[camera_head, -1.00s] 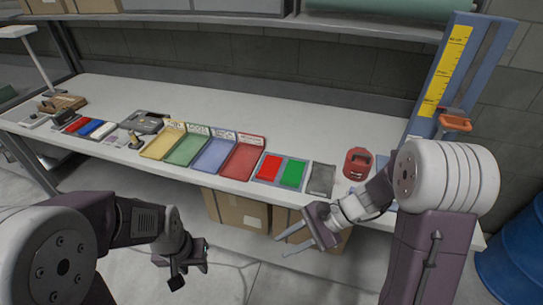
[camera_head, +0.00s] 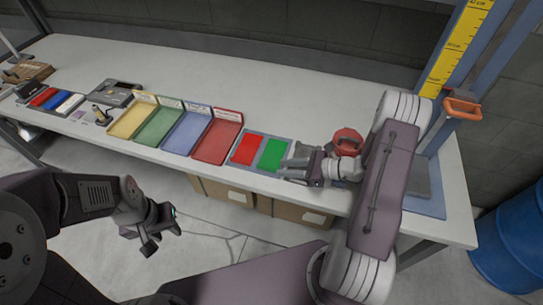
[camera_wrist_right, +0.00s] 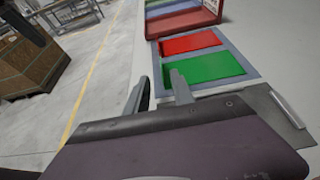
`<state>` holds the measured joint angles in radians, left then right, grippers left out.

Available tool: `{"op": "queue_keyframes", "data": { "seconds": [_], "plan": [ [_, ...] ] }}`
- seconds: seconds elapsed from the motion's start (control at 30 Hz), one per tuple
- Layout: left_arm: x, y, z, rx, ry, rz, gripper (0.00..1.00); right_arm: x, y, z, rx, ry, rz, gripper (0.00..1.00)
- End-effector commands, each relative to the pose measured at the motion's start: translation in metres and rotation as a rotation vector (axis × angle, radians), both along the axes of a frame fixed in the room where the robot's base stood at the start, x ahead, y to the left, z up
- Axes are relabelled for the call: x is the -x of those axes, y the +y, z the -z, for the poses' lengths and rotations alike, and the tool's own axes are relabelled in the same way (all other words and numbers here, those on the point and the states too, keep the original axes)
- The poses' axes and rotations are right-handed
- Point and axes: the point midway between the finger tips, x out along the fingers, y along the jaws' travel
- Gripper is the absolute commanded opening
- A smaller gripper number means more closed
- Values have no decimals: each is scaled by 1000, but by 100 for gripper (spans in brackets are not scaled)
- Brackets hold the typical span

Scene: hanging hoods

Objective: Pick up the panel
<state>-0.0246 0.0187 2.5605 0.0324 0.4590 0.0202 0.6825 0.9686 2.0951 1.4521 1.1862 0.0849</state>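A dark grey flat panel (camera_wrist_right: 275,112) with a pale strip along one edge lies on the bench, partly hidden by my wrist in the right wrist view. In the head view only a bit of the grey panel (camera_head: 306,150) shows behind my right gripper. My right gripper (camera_head: 286,170) is low at the bench's front edge, beside the red and green plate. In the right wrist view its two fingers (camera_wrist_right: 160,90) are apart with nothing between them. My left gripper (camera_head: 158,233) hangs in front of the bench, empty, its fingers looking apart.
A grey plate with red and green rectangles (camera_head: 259,152) lies beside the right fingers. A red round object (camera_head: 347,141) stands close behind my right wrist. Coloured trays (camera_head: 186,132) line the bench to the left. A blue post with a yellow scale (camera_head: 455,48) rises at right.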

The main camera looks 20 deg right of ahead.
Motion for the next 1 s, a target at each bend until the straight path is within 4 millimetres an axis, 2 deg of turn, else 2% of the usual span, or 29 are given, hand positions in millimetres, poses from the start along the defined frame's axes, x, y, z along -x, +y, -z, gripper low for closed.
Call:
{"op": "queue_keyframes", "data": {
  "seconds": [0.1, 0.27, 0.53, 0.8, 0.9, 1.0],
  "plan": [
    [0, 0, -2, 0, 0, 0, 36, -8, 12, 5, -1, 1, -3, 29],
    [0, 0, -3, 0, 0, 0, 36, -11, 17, 7, 0, 0, -2, 29],
    [0, 0, -11, 0, 0, 0, 36, -35, 51, 21, 0, 0, -5, 29],
    [0, 0, -11, 0, 0, 0, 36, -39, 54, 24, 1, -1, -2, 29],
    [0, 0, -11, 0, 0, 0, 36, -39, 54, 23, 1, -1, -2, 1],
    [0, 0, -11, 0, 0, 0, 36, -39, 54, 23, 1, -1, -2, 0]
  ]
}}
